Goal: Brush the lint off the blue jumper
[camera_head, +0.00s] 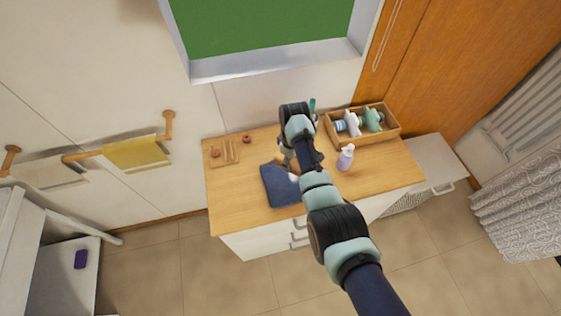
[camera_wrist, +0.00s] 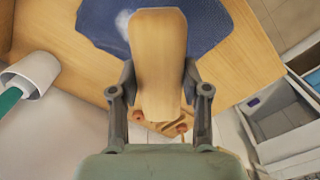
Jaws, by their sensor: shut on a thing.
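The blue jumper (camera_head: 281,190) lies folded on the wooden cart top, left of my arm; its weave fills the top of the wrist view (camera_wrist: 210,22). A white tuft of lint (camera_head: 294,177) sits on it and also shows in the wrist view (camera_wrist: 124,21). My gripper (camera_wrist: 160,80) is shut on a pale wooden brush (camera_wrist: 158,50), held between both fingers and overlapping the jumper in view. The brush's bristles are hidden, so I cannot tell whether they touch the cloth. In the head view my gripper (camera_head: 287,160) is partly hidden by my arm.
A wooden organiser (camera_head: 390,139) with bottles stands at the back right, with a lilac bottle (camera_head: 346,159) before it. A wooden rack (camera_head: 224,154) is at the back left. A white cup (camera_wrist: 38,70) holds a green-handled item. The cart's front left top is clear.

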